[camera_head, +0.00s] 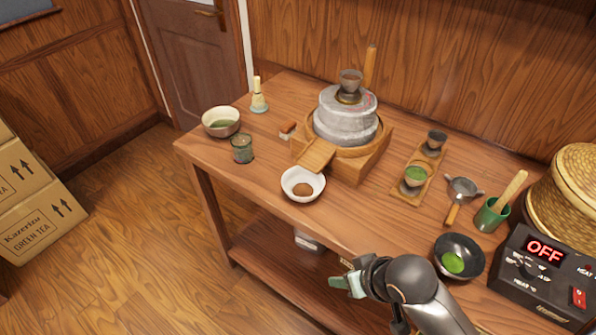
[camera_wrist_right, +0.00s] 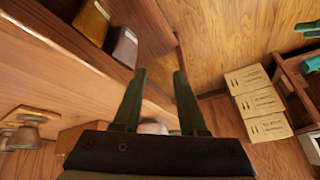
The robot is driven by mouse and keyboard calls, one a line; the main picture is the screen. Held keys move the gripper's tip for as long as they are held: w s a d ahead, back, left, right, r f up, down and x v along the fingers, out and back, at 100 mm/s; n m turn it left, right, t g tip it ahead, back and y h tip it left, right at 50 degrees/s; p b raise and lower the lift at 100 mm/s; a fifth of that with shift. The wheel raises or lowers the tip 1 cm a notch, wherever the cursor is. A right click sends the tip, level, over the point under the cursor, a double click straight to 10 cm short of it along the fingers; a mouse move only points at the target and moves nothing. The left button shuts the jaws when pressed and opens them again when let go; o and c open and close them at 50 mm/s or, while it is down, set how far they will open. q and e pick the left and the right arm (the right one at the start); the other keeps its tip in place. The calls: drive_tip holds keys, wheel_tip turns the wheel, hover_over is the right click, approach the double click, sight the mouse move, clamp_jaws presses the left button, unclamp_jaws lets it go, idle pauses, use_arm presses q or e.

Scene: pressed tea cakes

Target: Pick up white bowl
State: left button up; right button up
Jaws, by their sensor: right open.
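The white bowl (camera_head: 316,190) sits upright near the front edge of the wooden table (camera_head: 262,180) in the head view, with brown powder inside. My right gripper (camera_head: 345,283) is open and empty, in front of the table edge and apart from the bowl, below it in the picture. Its two fingers spread apart in the right wrist view (camera_wrist_right: 160,73). A pale shape shows low between the fingers there; I cannot tell what it is. My left gripper is not seen in the head view.
A cream bowl (camera_head: 213,133) with green contents, a green cup (camera_head: 242,149) and a whisk (camera_head: 258,102) stand left. A stone mill (camera_head: 345,125) on a wooden base is behind the white bowl. A black bowl (camera_head: 468,245) and a heater (camera_head: 545,270) are right. Cartons (camera_head: 35,215) stand left.

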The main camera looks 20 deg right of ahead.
drive_tip(key=w+r+m, duration=0.3)
drive_tip(key=w+r, duration=0.2)
drive_tip(key=w, duration=0.3)
drive_tip(key=m+t, duration=0.2)
drive_tip(key=m, duration=0.4)
approach(322, 187)
drive_tip(key=x, duration=0.5)
drive_tip(key=shift+w+a, duration=0.1)
drive_tip(key=shift+a, duration=0.05)
drive_tip(key=shift+x, duration=2.7)
drive_tip(key=shift+f, duration=0.1)
drive_tip(key=shift+d, duration=0.25)
clamp_jaws()
